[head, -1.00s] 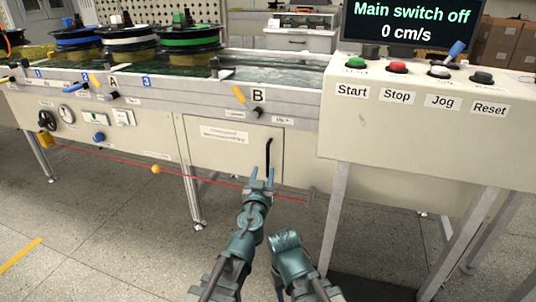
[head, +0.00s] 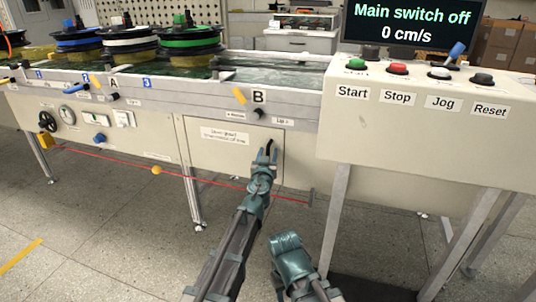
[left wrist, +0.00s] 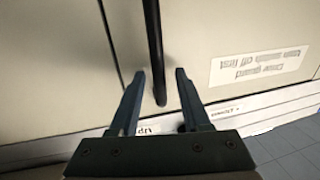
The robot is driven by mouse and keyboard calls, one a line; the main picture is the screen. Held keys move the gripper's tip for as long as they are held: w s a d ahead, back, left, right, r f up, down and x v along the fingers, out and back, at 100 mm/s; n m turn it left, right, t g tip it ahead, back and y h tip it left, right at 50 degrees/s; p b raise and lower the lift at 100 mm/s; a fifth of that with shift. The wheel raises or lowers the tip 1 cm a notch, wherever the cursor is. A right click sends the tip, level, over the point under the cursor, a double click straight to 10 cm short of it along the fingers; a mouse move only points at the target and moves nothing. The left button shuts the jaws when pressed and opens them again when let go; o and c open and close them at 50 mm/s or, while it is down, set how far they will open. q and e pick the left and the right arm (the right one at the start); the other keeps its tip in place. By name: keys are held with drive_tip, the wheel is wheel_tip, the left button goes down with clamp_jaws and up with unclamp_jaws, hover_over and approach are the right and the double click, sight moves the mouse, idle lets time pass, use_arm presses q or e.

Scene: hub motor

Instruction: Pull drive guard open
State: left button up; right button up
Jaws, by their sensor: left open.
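The drive guard (head: 215,160) is a cream panel with a printed label on the front of the machine, below the letter B. In the head view it looks closed. Its black bar handle (head: 269,145) stands upright near the panel's right edge. My left gripper (head: 265,155) is open at the handle and hides its lower part. In the left wrist view, the handle (left wrist: 154,55) runs down between the two spread fingers (left wrist: 160,88), with a gap on each side. The guard (left wrist: 235,40) with its label also shows there.
A control box (head: 430,125) with Start, Stop, Jog and Reset buttons juts out at the right. The screen (head: 412,22) reads "Main switch off" and "0 cm/s". A red cord (head: 120,164) with a yellow ball runs below the machine's front.

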use_arm(q)
clamp_jaws()
idle(1.3)
